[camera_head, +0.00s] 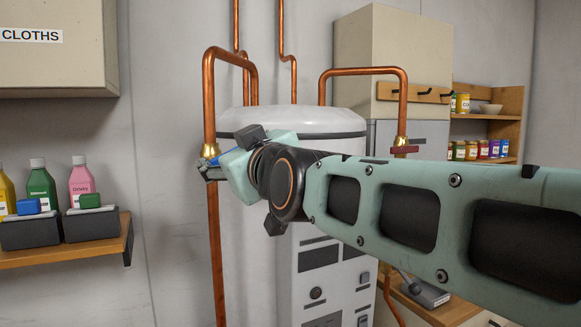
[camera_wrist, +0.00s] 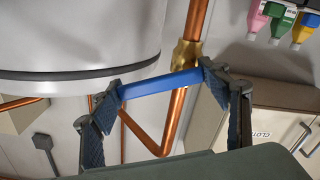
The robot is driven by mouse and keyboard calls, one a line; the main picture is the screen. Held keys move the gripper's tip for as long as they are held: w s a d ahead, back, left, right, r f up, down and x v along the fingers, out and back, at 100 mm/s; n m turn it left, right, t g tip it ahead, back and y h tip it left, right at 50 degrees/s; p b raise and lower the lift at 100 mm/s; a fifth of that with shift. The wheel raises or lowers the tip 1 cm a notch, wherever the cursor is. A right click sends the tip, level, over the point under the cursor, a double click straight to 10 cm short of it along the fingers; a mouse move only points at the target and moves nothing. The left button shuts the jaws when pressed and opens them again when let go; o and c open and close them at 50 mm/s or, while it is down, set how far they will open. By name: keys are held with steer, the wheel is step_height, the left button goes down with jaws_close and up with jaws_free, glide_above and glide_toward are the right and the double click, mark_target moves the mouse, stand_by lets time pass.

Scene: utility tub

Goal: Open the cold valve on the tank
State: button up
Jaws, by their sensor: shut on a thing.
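The cold valve is a brass body with a blue handle on the copper pipe left of the white tank (camera_head: 330,131). In the head view only a little of the blue handle (camera_head: 212,161) and brass body (camera_head: 209,150) shows past my gripper (camera_head: 208,170). The wrist view shows the blue handle (camera_wrist: 145,88) lying across the copper pipe, just below the brass body (camera_wrist: 186,54). My gripper (camera_wrist: 160,85) is shut on the blue handle, one fingertip at each end of it.
A red-handled valve (camera_head: 404,149) sits on the pipe right of the tank. A shelf (camera_head: 75,252) with bottles and dark boxes is at the left, under a cabinet (camera_head: 60,75) labelled CLOTHS. A shelf with jars (camera_head: 490,117) is at the right. Wall pipes run behind the tank.

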steer(key=shift+a+r+n, duration=0.1)
steer(key=shift+n, duration=0.4)
steer(key=shift+s+b, duration=0.1)
steer(key=shift+b, duration=0.2)
steer(key=o, duration=1.7)
steer(key=shift+r, duration=0.1)
steer(key=v, duration=1.2)
steer(key=shift+c, duration=0.6)
